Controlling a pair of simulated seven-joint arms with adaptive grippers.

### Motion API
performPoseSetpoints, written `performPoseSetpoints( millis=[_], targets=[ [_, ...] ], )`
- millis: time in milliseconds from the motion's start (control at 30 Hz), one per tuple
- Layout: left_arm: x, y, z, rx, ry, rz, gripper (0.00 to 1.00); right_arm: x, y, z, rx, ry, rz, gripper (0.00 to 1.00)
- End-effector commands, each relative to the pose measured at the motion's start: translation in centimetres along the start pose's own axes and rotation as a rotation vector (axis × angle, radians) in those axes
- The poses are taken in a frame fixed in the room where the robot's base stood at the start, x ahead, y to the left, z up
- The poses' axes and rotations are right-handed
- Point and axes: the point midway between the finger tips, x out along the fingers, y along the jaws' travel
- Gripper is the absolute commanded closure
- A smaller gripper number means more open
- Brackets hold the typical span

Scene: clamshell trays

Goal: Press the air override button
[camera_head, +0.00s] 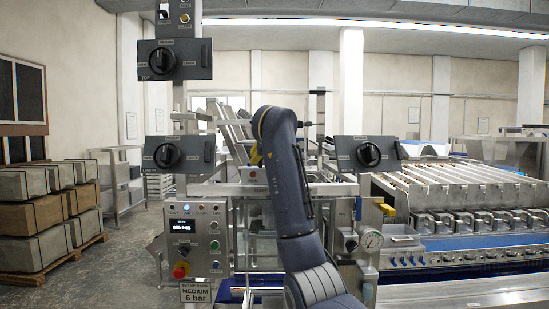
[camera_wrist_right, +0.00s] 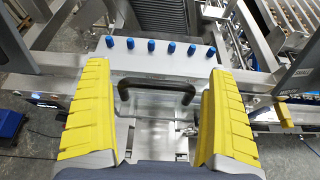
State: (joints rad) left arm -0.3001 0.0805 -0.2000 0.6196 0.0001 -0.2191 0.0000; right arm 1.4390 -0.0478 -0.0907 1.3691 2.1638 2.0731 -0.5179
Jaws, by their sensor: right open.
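In the right wrist view my right gripper (camera_wrist_right: 158,82) is open, with yellow fingers on either side of a black handle (camera_wrist_right: 156,88) and nothing held. Beyond the handle, a pale metal block (camera_wrist_right: 158,62) bears a row of several blue caps (camera_wrist_right: 151,45). The control panel (camera_head: 197,240) at centre left in the head view has several small buttons. I cannot tell which part is the air override button. My left gripper is not in view.
A red knob (camera_head: 181,270) sits low on the panel. Black rotary switches (camera_head: 369,154) stand on plates at both sides. The tray conveyor (camera_head: 470,190) fills the right; stacked crates (camera_head: 38,212) stand at far left.

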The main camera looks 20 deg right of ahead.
Motion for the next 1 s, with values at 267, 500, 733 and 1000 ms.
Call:
performPoseSetpoints(
  millis=[267, 500, 733, 1000],
  targets=[
    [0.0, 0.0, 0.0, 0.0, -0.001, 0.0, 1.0, -2.0, 0.0, 0.1, 0.001, -0.003, 0.001, 0.09],
    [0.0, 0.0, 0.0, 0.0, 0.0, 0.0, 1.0, -6.1, 0.0, 0.1, 0.002, -0.004, 0.0, 0.09],
    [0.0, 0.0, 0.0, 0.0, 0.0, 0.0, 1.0, -9.3, 0.0, 0.1, 0.002, -0.003, 0.001, 0.09],
    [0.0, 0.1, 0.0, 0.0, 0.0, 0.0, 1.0, -11.4, -0.1, 0.0, 0.0, 0.0, -0.003, 0.09]
  ],
)
